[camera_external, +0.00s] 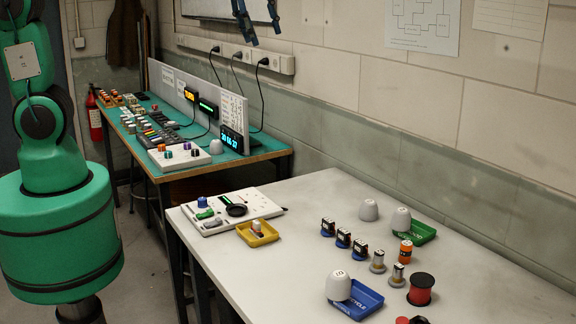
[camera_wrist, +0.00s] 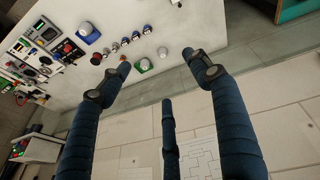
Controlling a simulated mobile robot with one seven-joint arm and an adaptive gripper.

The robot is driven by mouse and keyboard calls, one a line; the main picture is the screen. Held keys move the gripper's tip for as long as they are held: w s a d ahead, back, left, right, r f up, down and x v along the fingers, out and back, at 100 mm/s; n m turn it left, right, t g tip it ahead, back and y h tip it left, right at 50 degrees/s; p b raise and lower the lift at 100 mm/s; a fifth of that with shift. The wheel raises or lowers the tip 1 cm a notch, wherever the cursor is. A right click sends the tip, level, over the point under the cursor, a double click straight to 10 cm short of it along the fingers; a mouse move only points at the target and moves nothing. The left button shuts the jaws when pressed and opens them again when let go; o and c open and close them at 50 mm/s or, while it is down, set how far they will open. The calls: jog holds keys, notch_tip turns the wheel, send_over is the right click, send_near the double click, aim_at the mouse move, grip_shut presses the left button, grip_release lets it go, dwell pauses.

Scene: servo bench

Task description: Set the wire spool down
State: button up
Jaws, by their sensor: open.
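The wire spool (camera_external: 421,289), red with black flanges, stands upright on the white table (camera_external: 262,281) toward the right front in the external view. My gripper (camera_external: 258,22) shows at the top edge of the external view, high up in front of the wall and far from the spool. In the wrist view my gripper (camera_wrist: 157,60) has its dark blue fingers spread wide, with nothing held between them.
Near the spool are a blue tray (camera_external: 371,301) with a light cup (camera_external: 339,286) at it, an orange cylinder (camera_external: 405,252), small metal parts and a green tray (camera_external: 424,234). A yellow tray (camera_external: 258,239) and a panel stand left. The table's middle front is clear.

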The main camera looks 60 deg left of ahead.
jog(key=s+a+m, duration=0.1)
jog(key=s+a, duration=0.3)
jog(key=s, duration=0.3)
jog(key=s+a+f+m+t, duration=0.1)
jog(key=s+a, duration=0.4)
jog(key=s, duration=0.3)
jog(key=s+a+f+m+t+y, duration=0.1)
jog(key=s+a, duration=0.4)
jog(key=s, duration=0.3)
jog(key=shift+f, duration=0.2)
notch_tip(320, 180, down, 10)
jog(key=b, duration=1)
jog(key=shift+f, duration=0.15)
